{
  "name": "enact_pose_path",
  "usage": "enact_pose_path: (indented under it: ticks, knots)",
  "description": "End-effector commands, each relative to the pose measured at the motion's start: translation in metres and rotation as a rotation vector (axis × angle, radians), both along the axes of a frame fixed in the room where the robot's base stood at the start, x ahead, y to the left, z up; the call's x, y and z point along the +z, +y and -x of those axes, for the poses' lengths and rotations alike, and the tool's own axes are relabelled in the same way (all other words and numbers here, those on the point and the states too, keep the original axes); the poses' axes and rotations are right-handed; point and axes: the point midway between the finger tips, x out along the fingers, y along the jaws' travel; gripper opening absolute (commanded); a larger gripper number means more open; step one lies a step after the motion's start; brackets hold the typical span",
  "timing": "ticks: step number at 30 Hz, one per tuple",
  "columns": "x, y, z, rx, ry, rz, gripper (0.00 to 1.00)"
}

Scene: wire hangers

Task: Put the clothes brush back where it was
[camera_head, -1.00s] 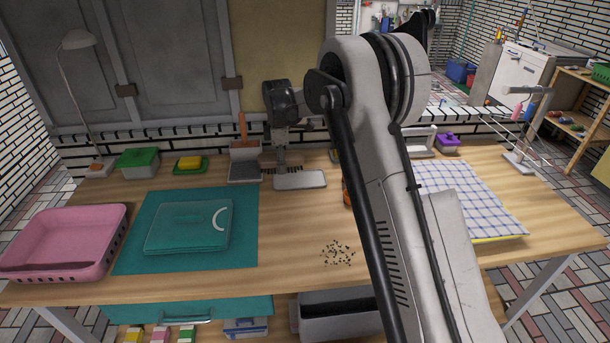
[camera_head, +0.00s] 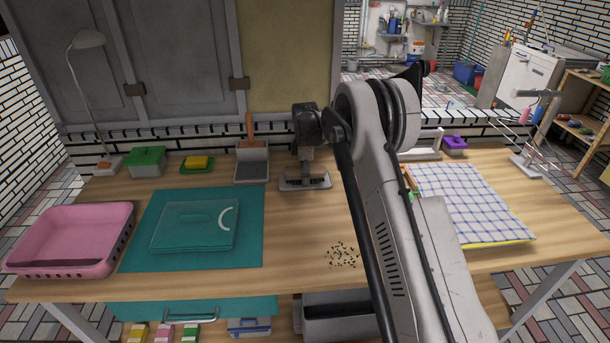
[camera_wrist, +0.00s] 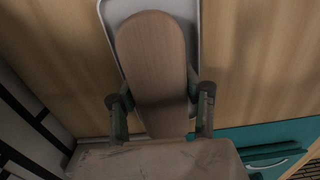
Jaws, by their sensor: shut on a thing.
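The clothes brush (camera_wrist: 153,55) has a long wooden back that fills much of the wrist view. My gripper (camera_wrist: 160,108) is shut on it, with one finger on each side. A light grey shallow tray (camera_wrist: 193,15) shows beneath and around the brush. In the head view my gripper (camera_head: 306,163) points down at the back middle of the table, above the same tray (camera_head: 327,183). The brush's dark bristles (camera_head: 304,182) show low over or in the tray. I cannot tell whether they touch its floor.
A dustpan (camera_head: 251,171) stands left of the tray. A teal mat (camera_head: 140,245), a pink bin (camera_head: 75,232) and a checked cloth (camera_head: 470,200) lie on the table (camera_head: 290,240). Dark crumbs (camera_head: 342,255) lie in front of the tray. A white object (camera_head: 428,150) stands back right.

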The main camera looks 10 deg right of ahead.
Motion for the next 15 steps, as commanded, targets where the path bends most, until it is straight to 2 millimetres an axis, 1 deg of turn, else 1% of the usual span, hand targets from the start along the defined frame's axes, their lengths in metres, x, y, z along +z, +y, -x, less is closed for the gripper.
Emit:
enact_pose_path:
  ticks: [5, 9, 10, 12, 15]
  knots:
    - [0.0005, 0.0002, 0.0, 0.0, 0.0, 0.0, 0.11]
    - [-0.0035, 0.0002, 0.0, 0.0, 0.0, 0.0, 0.11]
    - [-0.0037, 0.0002, 0.0, 0.0, 0.0, 0.0, 0.41]
    - [-0.0027, 0.0002, 0.0001, 0.0, 0.0, 0.0, 0.48]
    - [-0.0025, 0.0002, 0.0, 0.0, 0.0, 0.0, 0.48]
